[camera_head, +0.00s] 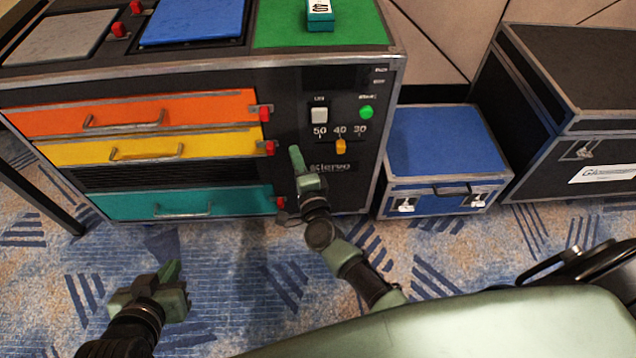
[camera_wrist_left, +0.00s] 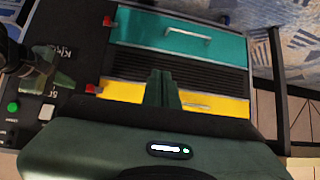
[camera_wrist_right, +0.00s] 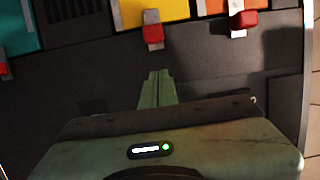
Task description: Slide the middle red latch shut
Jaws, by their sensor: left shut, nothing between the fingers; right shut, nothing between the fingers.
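The middle red latch (camera_head: 270,147) sits on a silver plate at the right end of the yellow drawer (camera_head: 160,147). It also shows in the right wrist view (camera_wrist_right: 153,35) and at the left of the left wrist view (camera_wrist_left: 91,88). My right gripper (camera_head: 296,152) is shut and empty, just right of this latch in the head view. In the right wrist view its fingertips (camera_wrist_right: 158,75) are below the latch, with a visible gap. My left gripper (camera_head: 172,268) is shut and empty, low in front of the cabinet, away from the latch.
Another red latch (camera_head: 265,112) is at the orange drawer (camera_head: 140,112), and one (camera_head: 281,202) is at the teal drawer (camera_head: 130,203). A blue case (camera_head: 440,140) stands to the right.

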